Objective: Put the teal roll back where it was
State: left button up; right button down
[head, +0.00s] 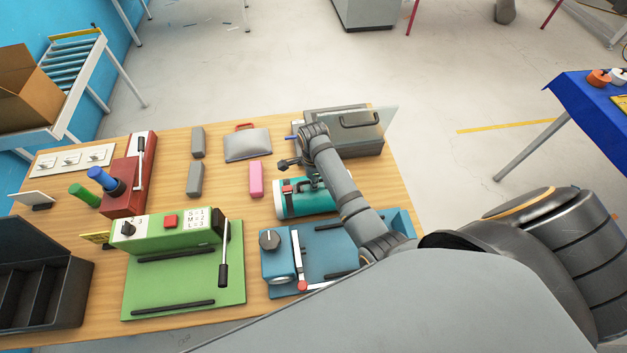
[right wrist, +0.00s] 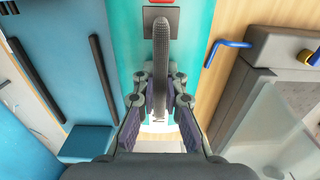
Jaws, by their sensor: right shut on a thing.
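The teal roll (head: 292,204) lies lengthwise across the right part of the wooden table, between the pink block and the blue machine. It has a pale end at the left and a dark handle on top. My right gripper (head: 308,182) is over its upper side, partly hidden by my own arm. In the right wrist view the teal roll (right wrist: 128,40) fills the middle, and the dark handle (right wrist: 161,50) runs between the fingers of my right gripper (right wrist: 160,102), which are shut on it. I cannot tell whether the roll touches the table. My left gripper is not in view.
The blue machine (head: 322,262) is close in front of the roll. A pink block (head: 256,179) and grey blocks (head: 195,178) lie behind and left. A grey case with a clear panel (head: 365,125) stands at the back right. A green machine (head: 170,235) stands left.

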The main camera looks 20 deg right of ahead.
jog(key=shift+f, duration=0.1)
jog(key=c, duration=1.4)
grip_release()
